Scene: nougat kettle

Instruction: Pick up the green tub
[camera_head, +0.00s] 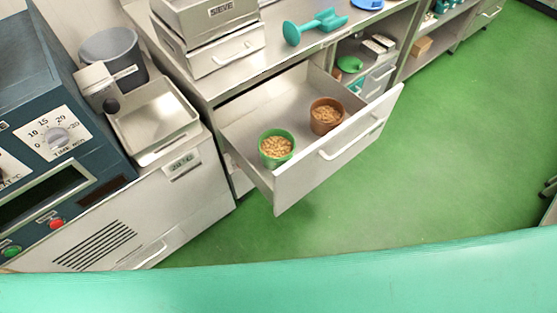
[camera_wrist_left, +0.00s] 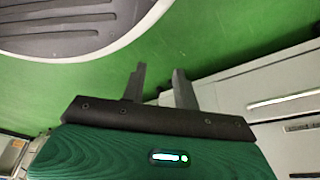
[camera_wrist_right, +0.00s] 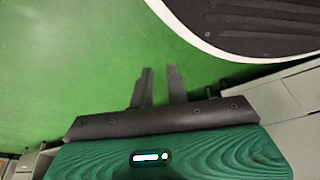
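The green tub (camera_head: 277,149) stands upright in an open drawer (camera_head: 248,110), near its front left corner. It is filled with tan, nut-like pieces. A brown tub (camera_head: 326,116) with similar contents stands to its right in the same drawer. Neither gripper shows in the head view. In the left wrist view my left gripper (camera_wrist_left: 160,72) is open and empty, its fingers apart over green floor. In the right wrist view my right gripper (camera_wrist_right: 159,70) has a narrower gap between its fingers, with nothing between them. Neither wrist view shows the tub.
A counter above the drawer holds a sieve box (camera_head: 215,20) and a teal scoop-like tool (camera_head: 314,26). To the left are a scale with a metal tray (camera_head: 155,118), a grey bin (camera_head: 112,52) and a machine with a timer dial (camera_head: 57,135). Green floor (camera_head: 440,150) is clear at right.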

